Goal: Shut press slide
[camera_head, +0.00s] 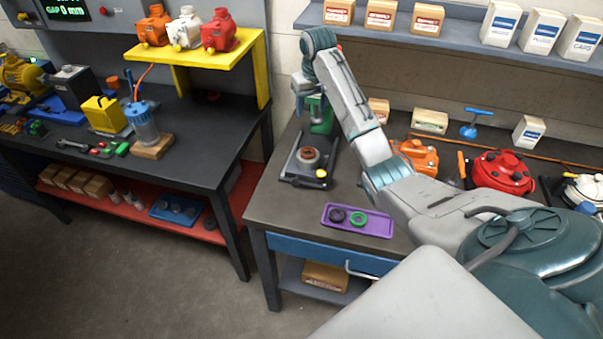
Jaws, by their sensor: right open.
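The press stands on the dark right-hand workbench (268,205), with a green body (322,118) at the back. Its grey slide (299,177) extends toward the bench's front edge and carries a round reddish-grey part (308,157). A yellow knob (321,174) sits at the slide's front right. My right gripper (301,108) is small in the picture, beside the green body and behind the round part. It is open, and I cannot tell whether it touches the press. My right arm hides the area right of the press. My left gripper is out of view.
A purple tray (374,227) with a black and a green ring lies near the bench front. An orange motor (416,158) and a red motor (503,172) stand to the right. Boxes line the shelf (462,47) above. Bare benchtop lies left of the tray.

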